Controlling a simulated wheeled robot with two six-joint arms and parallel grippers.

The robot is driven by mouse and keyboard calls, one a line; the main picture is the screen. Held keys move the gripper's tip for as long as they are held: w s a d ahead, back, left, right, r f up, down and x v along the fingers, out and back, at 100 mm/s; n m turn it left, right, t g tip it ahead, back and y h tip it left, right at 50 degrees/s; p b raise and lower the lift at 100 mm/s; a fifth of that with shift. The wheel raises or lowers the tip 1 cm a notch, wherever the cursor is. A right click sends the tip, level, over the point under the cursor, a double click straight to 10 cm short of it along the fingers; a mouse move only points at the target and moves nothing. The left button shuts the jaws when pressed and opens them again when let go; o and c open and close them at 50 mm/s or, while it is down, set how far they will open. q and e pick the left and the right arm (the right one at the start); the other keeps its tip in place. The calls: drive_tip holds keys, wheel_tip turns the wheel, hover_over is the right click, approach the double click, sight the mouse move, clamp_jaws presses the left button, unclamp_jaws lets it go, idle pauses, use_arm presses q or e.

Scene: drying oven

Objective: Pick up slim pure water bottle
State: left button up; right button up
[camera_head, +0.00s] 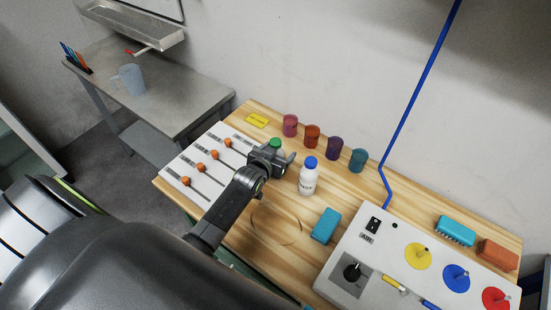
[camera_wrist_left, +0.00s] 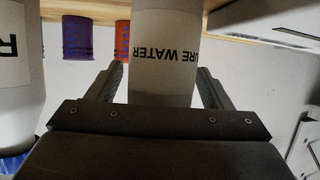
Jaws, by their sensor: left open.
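The pure water bottle is white; its green cap (camera_head: 275,143) shows just behind my left gripper (camera_head: 278,154) in the head view, where the gripper hides most of its body. In the left wrist view, which is upside down, the bottle (camera_wrist_left: 162,55) with its "PURE WATER" label stands between the two fingers of the left gripper (camera_wrist_left: 160,75). The fingers are open, with a gap visible at the bottle's sides. A second white bottle with a blue cap (camera_head: 308,180) stands just to the right; part of it shows in the left wrist view (camera_wrist_left: 18,110). My right gripper is not in view.
Several coloured cups, including a pink one (camera_head: 290,126), line the table's back. A slider panel (camera_head: 178,168) lies left, a blue sponge (camera_head: 326,225) right, and a control box (camera_head: 395,293) front right. A faint ring (camera_head: 276,242) marks bare wood in front.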

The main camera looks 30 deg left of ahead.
use_arm(q)
drive_tip(key=shift+c, duration=0.3)
drive_tip(key=c, duration=1)
drive_tip(key=shift+r, duration=0.1)
drive_tip(key=shift+c, duration=0.8)
drive_tip(key=shift+r, duration=0.15)
